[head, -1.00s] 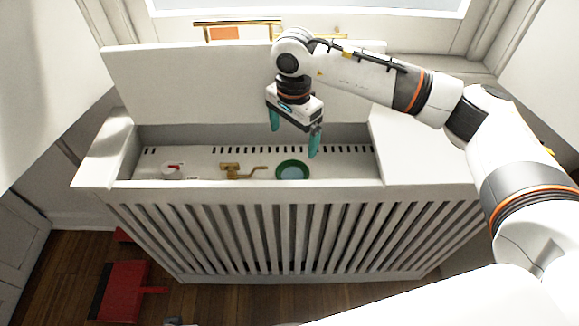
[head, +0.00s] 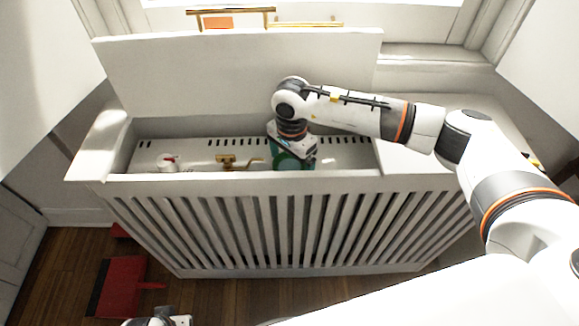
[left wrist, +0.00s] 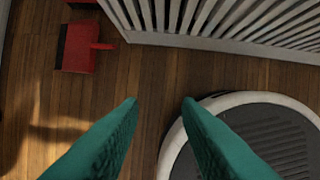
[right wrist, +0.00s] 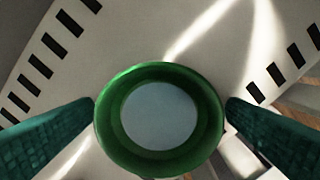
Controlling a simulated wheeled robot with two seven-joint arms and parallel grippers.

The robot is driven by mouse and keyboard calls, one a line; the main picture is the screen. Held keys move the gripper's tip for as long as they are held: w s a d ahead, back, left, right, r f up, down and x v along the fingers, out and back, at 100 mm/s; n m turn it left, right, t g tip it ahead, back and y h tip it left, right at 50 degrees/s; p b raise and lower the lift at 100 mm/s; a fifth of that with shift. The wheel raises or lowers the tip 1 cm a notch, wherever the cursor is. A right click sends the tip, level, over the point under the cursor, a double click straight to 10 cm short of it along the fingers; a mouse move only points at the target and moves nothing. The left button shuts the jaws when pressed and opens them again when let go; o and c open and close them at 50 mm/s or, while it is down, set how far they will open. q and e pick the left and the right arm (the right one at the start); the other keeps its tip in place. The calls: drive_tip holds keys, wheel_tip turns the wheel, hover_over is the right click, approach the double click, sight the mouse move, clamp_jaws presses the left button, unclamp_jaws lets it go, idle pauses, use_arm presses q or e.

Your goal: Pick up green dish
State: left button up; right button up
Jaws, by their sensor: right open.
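The green dish (right wrist: 160,158) is round with a pale centre. It fills the middle of the right wrist view and rests on the white surface inside the radiator cover. My right gripper (right wrist: 160,112) is open, with one teal finger on each side of the dish, close to its rim. I cannot tell whether the fingers touch it. In the head view the right gripper (head: 293,160) is down in the opening and hides most of the dish. My left gripper (left wrist: 160,102) is open and empty above the wooden floor.
A brass valve (head: 228,161) and a white part with a red top (head: 168,162) are left of the right gripper. The white cover's front wall (head: 230,180) and raised lid (head: 230,75) bound the opening. A red dustpan (head: 120,285) lies on the floor.

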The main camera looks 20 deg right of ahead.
drive_tip(key=c, duration=1.1)
drive_tip(key=shift+r, duration=0.1)
